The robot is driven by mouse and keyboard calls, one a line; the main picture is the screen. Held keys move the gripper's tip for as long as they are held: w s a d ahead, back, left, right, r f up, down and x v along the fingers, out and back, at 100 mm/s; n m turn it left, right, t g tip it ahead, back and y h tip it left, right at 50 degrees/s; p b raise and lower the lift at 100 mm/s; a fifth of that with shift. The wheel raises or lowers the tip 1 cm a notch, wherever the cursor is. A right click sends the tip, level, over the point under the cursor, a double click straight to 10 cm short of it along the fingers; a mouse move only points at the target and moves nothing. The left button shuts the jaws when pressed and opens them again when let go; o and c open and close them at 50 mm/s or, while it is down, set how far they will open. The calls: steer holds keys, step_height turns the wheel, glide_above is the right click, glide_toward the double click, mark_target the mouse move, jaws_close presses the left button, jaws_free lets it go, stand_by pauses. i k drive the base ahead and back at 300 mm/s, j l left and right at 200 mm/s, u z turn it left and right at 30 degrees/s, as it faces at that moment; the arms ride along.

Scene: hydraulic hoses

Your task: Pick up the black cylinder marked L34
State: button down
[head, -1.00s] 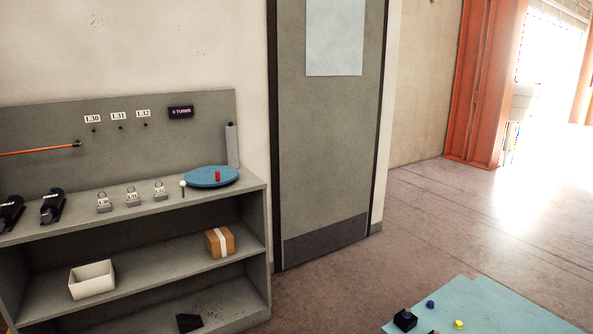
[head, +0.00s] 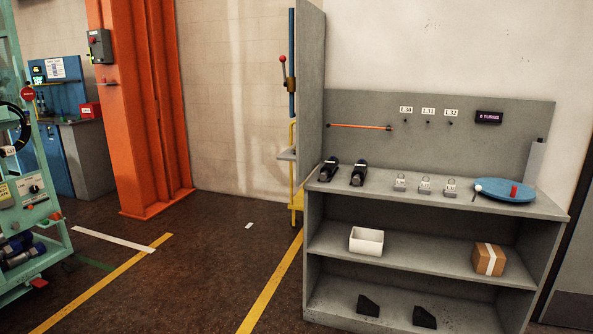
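No label reading L34 can be made out. Two dark, roughly cylindrical objects lie at the left end of the grey shelf unit's top (head: 455,199): a left one (head: 329,169) and a right one (head: 358,173). Each has a small pale marking too small to read. My gripper is not in view.
A white bin (head: 366,241), a cardboard box (head: 489,259) and black wedges (head: 368,305) sit on lower shelves. Floor left of the unit is largely clear.

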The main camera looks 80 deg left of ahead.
mark_target(330, 166)
steer(key=u, duration=2.45)
